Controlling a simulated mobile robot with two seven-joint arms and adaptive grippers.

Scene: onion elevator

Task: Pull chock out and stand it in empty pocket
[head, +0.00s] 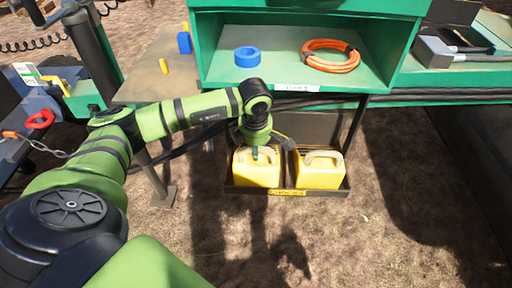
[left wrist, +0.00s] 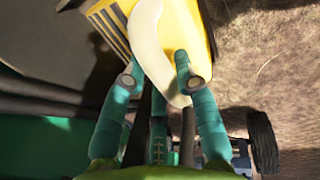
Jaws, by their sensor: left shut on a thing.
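Two yellow chocks with cream handles sit side by side at a low black tray (head: 288,192) with a yellow label, under the green bench. My left gripper (head: 262,148) is over the left chock (head: 256,172). In the left wrist view the teal fingers of my left gripper (left wrist: 158,75) stand on either side of the cream handle of the chock (left wrist: 188,22) and are shut on it. Whether this chock is lifted off the tray floor is hard to tell. The right chock (head: 320,173) stands upright, apart from the gripper. My right gripper is not in view.
The green bench (head: 205,62) overhangs the tray, with a blue tape roll (head: 247,56) and an orange hose coil (head: 330,56) on its shelf. A table leg (head: 158,180) stands left of the tray. The dirt ground in front is clear.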

